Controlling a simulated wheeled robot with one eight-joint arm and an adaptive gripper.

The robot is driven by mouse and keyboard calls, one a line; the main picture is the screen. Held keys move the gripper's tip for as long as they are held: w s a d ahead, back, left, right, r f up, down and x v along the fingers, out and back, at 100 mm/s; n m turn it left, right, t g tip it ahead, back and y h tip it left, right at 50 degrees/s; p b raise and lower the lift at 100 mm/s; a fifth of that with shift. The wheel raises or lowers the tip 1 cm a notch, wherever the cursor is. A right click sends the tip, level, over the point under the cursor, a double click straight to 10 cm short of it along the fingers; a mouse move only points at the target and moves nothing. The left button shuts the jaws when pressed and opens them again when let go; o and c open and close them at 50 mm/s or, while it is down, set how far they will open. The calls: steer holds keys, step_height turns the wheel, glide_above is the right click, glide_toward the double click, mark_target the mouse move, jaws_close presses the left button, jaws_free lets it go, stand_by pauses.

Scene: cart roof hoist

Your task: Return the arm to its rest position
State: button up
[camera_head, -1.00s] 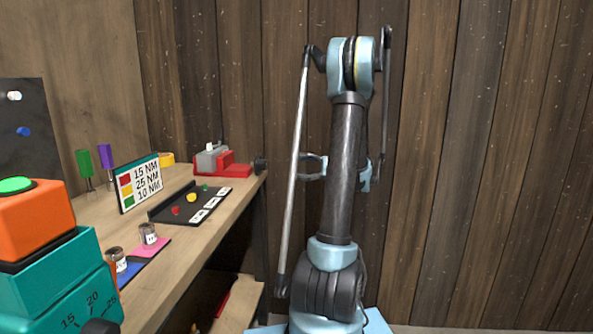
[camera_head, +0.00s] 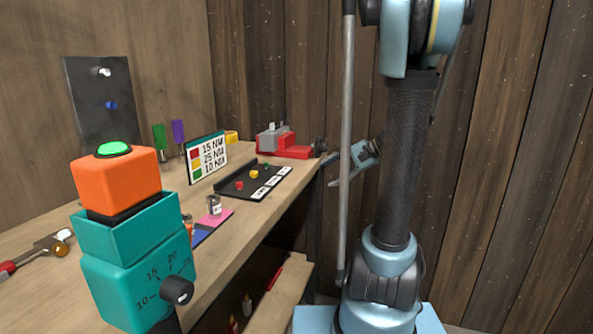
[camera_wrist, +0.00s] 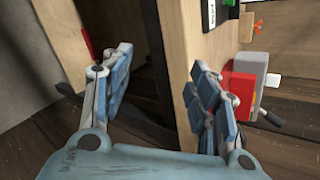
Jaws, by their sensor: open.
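My arm (camera_head: 408,150) stands upright on the right of the head view, its top cut off by the upper edge. My gripper (camera_head: 335,172) shows partly behind the arm's rod, near the far end of the workbench. In the wrist view my gripper (camera_wrist: 165,80) has its two light-blue fingers spread wide apart, with nothing held between them. The bench's wooden edge and a dark space under it show beyond and between the fingers. I cannot tell how close the right finger is to the bench.
A plank wall (camera_head: 520,150) stands close behind my arm.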

steer(key=s+f+n+g+h, duration=0.1)
steer(key=s+f+n+h, duration=0.4)
steer(key=s, duration=0.8)
steer(key=s+d+f+n+h, duration=0.3)
steer(key=s+d+f+h, duration=0.2)
steer(key=s, duration=0.5)
step_height(320, 180, down, 3)
steer(key=shift+s+d+r+n+h, duration=0.15)
steer(key=shift+d+n+h, duration=0.2)
steer(key=shift+d, duration=0.35)
steer(key=shift+w+f, duration=0.25)
steer(key=shift+w, duration=0.2)
